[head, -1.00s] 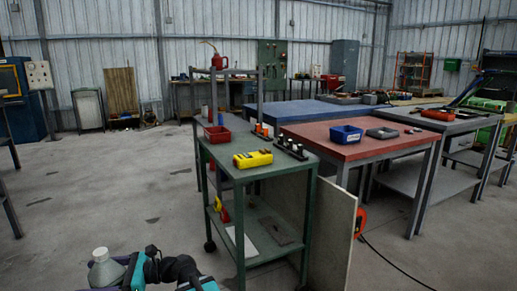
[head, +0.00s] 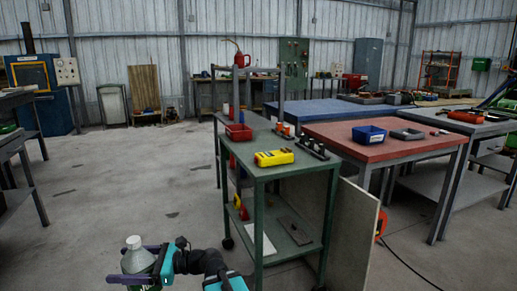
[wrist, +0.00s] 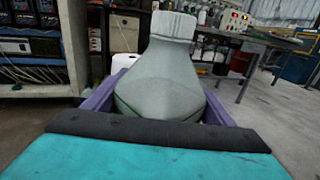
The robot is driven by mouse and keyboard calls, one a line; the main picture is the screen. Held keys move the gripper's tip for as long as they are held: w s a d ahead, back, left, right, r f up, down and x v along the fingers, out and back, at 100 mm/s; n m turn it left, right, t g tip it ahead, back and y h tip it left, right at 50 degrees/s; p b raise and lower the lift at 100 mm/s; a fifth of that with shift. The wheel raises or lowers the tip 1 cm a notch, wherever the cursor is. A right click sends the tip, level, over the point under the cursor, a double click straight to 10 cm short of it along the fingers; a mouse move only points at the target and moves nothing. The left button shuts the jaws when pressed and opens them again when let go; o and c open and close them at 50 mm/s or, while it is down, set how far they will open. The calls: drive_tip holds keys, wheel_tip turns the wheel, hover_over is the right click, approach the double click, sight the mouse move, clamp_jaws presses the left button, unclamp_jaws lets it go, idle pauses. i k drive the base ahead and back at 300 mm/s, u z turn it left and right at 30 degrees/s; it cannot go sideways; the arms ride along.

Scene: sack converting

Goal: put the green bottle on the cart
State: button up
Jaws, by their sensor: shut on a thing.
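The green bottle (head: 134,258) is at the lower left of the head view, upright, with a pale grey cap. My gripper (head: 138,277) is shut on it, its purple fingers on either side. In the wrist view the bottle (wrist: 162,75) fills the middle, between the purple fingers (wrist: 160,112); its lower part is hidden behind my gripper. The green cart (head: 262,165) stands right of the bottle, apart from it. Its top carries a red bin (head: 239,132), a yellow device (head: 273,158) and dark racks (head: 312,149).
The cart's lower shelf (head: 272,238) holds papers and small items. The cart top's near right corner is bare. A board (head: 352,230) leans at the cart's right side. A red-topped table (head: 375,150) stands behind it. Open floor (head: 110,195) lies left of the cart.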

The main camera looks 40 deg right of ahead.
sight(254, 148)
drive_tip(key=u, duration=0.35)
drive_tip(key=i, duration=1)
drive_tip(key=z, duration=0.35)
